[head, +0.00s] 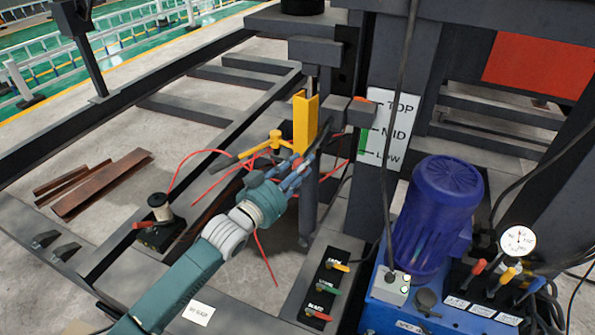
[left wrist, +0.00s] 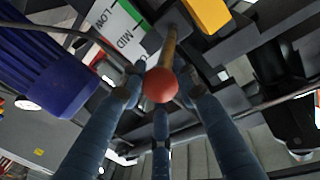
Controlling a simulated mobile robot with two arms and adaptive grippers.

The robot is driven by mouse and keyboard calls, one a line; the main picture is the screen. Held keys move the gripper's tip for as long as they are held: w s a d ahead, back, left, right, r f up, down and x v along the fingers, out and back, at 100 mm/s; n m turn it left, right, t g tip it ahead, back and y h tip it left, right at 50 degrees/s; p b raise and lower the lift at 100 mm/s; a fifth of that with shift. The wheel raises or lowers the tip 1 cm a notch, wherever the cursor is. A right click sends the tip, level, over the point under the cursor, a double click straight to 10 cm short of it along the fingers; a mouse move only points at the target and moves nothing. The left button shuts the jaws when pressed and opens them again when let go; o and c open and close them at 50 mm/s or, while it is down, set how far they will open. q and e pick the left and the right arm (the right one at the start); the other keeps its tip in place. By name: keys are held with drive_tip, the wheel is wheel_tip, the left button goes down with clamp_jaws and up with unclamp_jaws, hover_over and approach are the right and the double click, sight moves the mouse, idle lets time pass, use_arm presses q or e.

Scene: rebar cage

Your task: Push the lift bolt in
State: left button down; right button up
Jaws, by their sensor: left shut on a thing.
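The lift bolt shows in the left wrist view as a brass-coloured rod (left wrist: 170,47) with a red ball knob (left wrist: 161,85). The rod runs from the knob to a dark block beside a yellow part. My left gripper (left wrist: 162,95) has its blue-grey fingers closed around the knob. In the head view the left gripper (head: 298,170) is just below the yellow upright bracket (head: 305,122) on the dark post; its fingers largely hide the knob there. How deep the bolt sits cannot be told. My right gripper is not in view.
A TOP/MID/LOW sign (head: 390,128) stands right of the bracket. A yellow lever (head: 262,147) and red cords lie close to my left gripper. A blue motor (head: 433,207), a gauge (head: 518,241) and a switch panel (head: 325,290) are at lower right. Rusty bars (head: 100,185) lie left.

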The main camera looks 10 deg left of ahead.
sight(305, 155)
use_arm(q)
drive_tip(key=x, duration=0.3)
drive_tip(key=shift+w+a+b, duration=0.2)
drive_tip(key=shift+a+b, duration=0.1)
drive_tip(key=shift+b, duration=0.05)
drive_tip(key=shift+s+r, duration=0.1)
drive_tip(key=c, duration=1.5)
unclamp_jaws()
drive_tip(key=shift+o, duration=1.1)
drive_tip(key=shift+w+d, duration=0.1)
drive_tip(key=shift+w, duration=0.15)
drive_tip(key=shift+s, duration=0.1)
drive_tip(key=v, duration=1.2)
